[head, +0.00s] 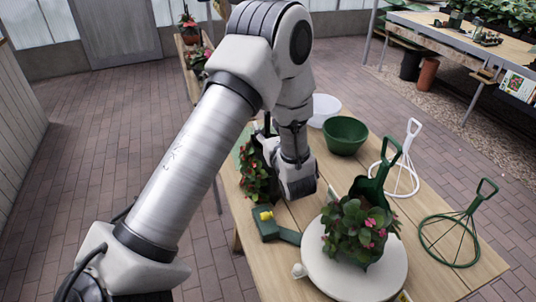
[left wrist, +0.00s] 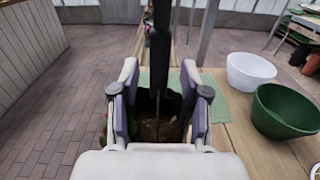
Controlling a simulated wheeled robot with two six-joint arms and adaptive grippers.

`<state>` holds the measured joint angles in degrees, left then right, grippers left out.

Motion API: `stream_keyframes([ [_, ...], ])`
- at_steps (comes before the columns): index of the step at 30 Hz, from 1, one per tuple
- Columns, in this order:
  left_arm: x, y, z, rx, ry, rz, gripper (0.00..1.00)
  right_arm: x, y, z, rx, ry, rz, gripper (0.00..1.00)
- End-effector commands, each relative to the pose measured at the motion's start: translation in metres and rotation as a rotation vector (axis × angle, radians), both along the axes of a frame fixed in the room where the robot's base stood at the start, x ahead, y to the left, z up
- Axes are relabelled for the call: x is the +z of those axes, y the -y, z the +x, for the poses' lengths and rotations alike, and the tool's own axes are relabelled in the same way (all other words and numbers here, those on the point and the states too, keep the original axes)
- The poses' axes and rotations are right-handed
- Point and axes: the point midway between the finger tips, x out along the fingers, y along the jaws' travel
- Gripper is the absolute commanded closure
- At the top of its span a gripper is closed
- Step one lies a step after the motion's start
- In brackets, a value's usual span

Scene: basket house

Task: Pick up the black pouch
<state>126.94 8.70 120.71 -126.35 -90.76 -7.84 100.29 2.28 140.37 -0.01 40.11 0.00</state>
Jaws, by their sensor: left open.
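A black pouch-like container (left wrist: 146,104) with brown soil inside shows between the fingers of my left gripper (left wrist: 160,85) in the left wrist view. The fingers are open on either side of it; I cannot tell whether they touch it. A narrow black upright piece stands in front of its middle. In the head view, my left gripper (head: 272,165) is low over the left edge of the table, and its wrist hides most of the container. My right gripper is not in view.
Leafy plants with red flowers (head: 254,178) are beside my left gripper. A green bowl (head: 345,137) and a white bowl (head: 325,106) stand behind. A potted plant (head: 358,230) sits on a round white plate (head: 340,281). A green-yellow tool (head: 268,228) lies in front.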

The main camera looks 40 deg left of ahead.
Motion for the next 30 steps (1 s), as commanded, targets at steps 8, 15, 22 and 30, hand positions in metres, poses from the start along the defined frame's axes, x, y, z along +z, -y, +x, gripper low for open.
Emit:
stream_keyframes([
  [8, -0.001, 0.001, 0.000, -0.001, 0.000, 0.000, 1.00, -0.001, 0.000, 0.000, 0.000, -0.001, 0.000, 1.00],
  [15, 0.001, 0.001, 0.000, -0.001, 0.003, 0.002, 1.00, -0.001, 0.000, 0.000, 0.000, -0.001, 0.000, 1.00],
  [22, 0.004, 0.001, 0.000, 0.000, 0.003, 0.001, 1.00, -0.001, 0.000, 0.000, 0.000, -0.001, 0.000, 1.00],
  [30, 0.043, 0.001, 0.001, 0.000, 0.011, 0.001, 1.00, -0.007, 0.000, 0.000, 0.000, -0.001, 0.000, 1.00],
])
